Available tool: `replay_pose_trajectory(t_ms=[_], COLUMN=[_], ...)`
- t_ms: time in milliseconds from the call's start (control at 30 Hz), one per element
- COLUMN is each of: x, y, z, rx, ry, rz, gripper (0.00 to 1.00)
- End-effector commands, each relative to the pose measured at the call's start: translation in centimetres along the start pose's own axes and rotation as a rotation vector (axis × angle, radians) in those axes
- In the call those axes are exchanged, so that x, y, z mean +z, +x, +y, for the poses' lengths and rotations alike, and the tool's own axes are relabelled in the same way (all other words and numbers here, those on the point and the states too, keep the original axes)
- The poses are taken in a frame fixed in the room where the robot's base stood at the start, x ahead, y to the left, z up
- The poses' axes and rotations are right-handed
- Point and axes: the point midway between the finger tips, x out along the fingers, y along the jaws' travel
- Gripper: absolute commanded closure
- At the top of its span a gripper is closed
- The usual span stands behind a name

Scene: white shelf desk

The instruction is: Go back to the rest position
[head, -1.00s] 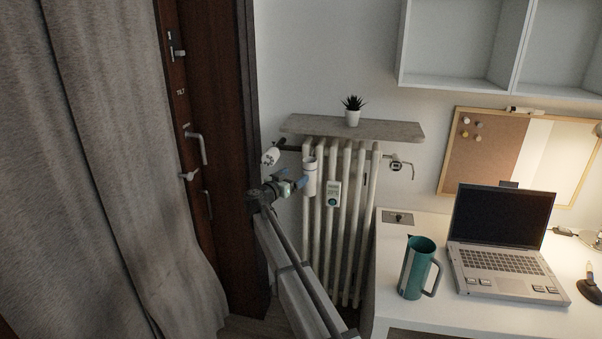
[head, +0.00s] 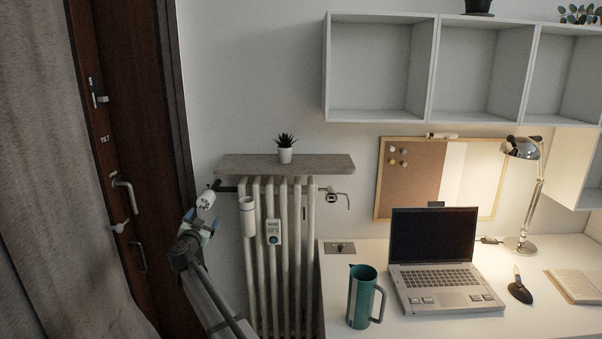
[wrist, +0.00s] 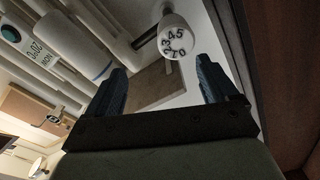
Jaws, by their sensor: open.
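My gripper (head: 203,224) is at the left end of the radiator in the head view, just below the white thermostat knob (head: 206,201). In the wrist view its two blue fingers (wrist: 160,88) stand apart with nothing held between them. The knob, with dark numbers on it, also shows in the wrist view (wrist: 175,36), beyond the gap between the fingertips. I see no clear contact between the fingers and the knob.
The radiator (head: 266,260) has a white cylinder (head: 247,217) and a small meter (head: 273,232) on its front. A shelf (head: 300,165) with a potted plant (head: 285,150) is above. The door (head: 135,150) is close on the left. The desk (head: 350,253) bears a green jug (head: 362,297) and a laptop (head: 437,262).

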Motion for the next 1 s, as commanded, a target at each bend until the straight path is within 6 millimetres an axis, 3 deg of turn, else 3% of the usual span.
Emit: replay_pose_trajectory(t_ms=[167, 300, 433, 533, 667, 767, 1000], x=[1.4, 3.1, 5.2, 8.0, 12.8, 16.4, 23.1], y=[-1.5, -4.3, -8.0, -11.4, -16.6, -20.1, -27.1], z=[-4.7, -7.6, -8.9, -8.4, -5.7, -2.2, 9.2], rx=[-0.259, -0.447, -0.586, -0.657, -0.697, -0.683, -0.55], ry=[0.093, 0.124, 0.114, 0.082, 0.011, -0.055, -0.212], rz=[-0.096, -0.226, -0.384, -0.532, -0.756, -0.918, -1.241], gripper=[0.14, 0.14, 0.14, 0.14, 0.14, 0.14, 0.14])
